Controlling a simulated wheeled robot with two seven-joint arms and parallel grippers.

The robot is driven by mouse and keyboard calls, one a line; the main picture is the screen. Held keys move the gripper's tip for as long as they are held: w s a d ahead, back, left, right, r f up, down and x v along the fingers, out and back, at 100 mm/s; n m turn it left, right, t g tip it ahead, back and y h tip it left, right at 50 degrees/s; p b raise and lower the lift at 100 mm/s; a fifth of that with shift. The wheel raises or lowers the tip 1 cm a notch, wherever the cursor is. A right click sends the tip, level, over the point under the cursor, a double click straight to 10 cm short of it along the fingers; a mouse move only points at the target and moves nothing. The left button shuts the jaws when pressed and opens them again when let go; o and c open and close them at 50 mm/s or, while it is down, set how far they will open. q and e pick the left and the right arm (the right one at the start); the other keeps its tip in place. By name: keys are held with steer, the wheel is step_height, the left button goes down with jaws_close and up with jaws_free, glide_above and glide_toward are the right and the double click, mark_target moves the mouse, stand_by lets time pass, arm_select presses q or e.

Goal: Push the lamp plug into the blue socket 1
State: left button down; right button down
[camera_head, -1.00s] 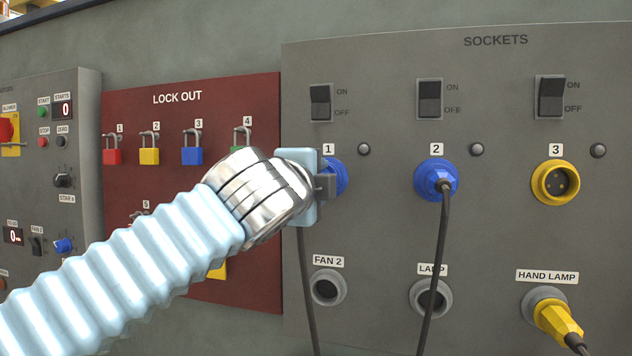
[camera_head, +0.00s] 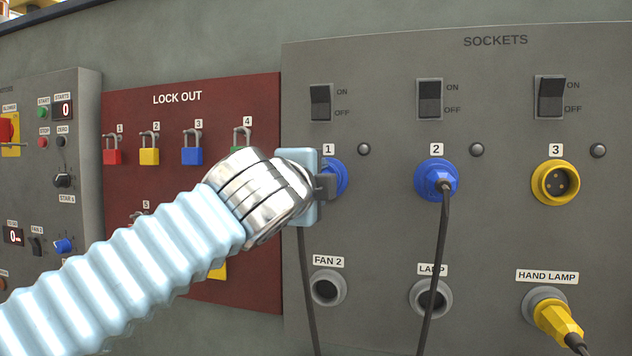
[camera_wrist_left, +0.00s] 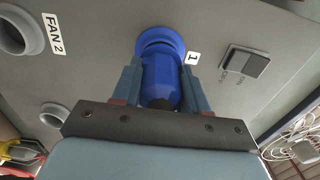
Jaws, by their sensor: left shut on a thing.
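My left gripper (camera_head: 325,187) is at the blue socket 1 (camera_head: 340,177), covering much of it in the head view. In the left wrist view its two fingers (camera_wrist_left: 160,88) are shut on both sides of a blue plug (camera_wrist_left: 161,78). The plug's front end meets the round blue socket collar (camera_wrist_left: 160,42) and is lined up with it. I cannot tell how deep it sits. A dark cable (camera_head: 306,290) hangs below my gripper. No label on the plug shows. My right gripper is not in view.
Another blue plug (camera_head: 438,182) with a cable is in socket 2. Yellow socket 3 (camera_head: 555,183) is empty. The FAN 2 (camera_head: 326,288) and LAMP (camera_head: 430,298) holders are empty. A yellow plug (camera_head: 558,320) is in the HAND LAMP holder. The switch (camera_head: 321,103) is above socket 1.

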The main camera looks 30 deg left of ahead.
arm_select(q)
steer(key=shift+w+a, duration=0.1)
steer(key=shift+w, duration=0.25)
steer(key=c, duration=0.5)
jaws_free()
steer(key=b+v, duration=0.1)
steer(key=v, duration=1.3)
steer(key=shift+b, duration=0.3)
steer(key=shift+w, duration=0.15)
